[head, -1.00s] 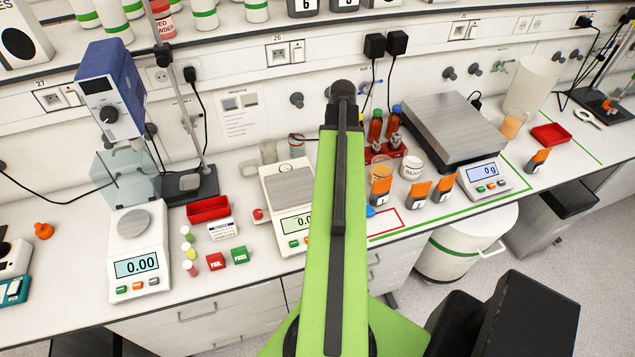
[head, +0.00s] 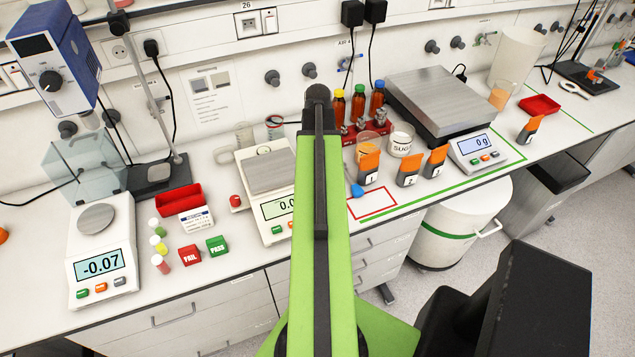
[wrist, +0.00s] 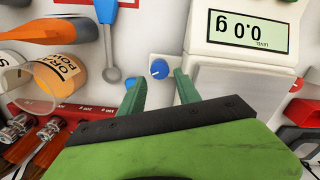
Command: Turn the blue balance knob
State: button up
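The blue balance knob (wrist: 159,69) is a round dial with a light mark, beside the white middle balance (wrist: 232,35), whose display reads 0.0 g above the word LEVEL. In the wrist view, my gripper (wrist: 158,86) is open, with its two green fingers on either side of the knob and a visible gap to each. The fingertips appear close to the knob, but I cannot tell their height over it. In the head view the same balance (head: 268,172) is partly covered by my green arm, which hides the knob and my gripper.
A blue-handled spoon (wrist: 111,45) lies left of the fingers in the wrist view, near an orange powder cup (wrist: 62,72) and the red bottle rack (wrist: 75,106). A left balance (head: 98,265) reads -0.07. A large scale (head: 440,98) stands at the right.

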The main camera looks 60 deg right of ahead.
notch_tip(320, 180, down, 4)
jog(key=b, duration=0.3)
jog(key=shift+f, duration=0.25)
jog(key=shift+r, duration=0.1)
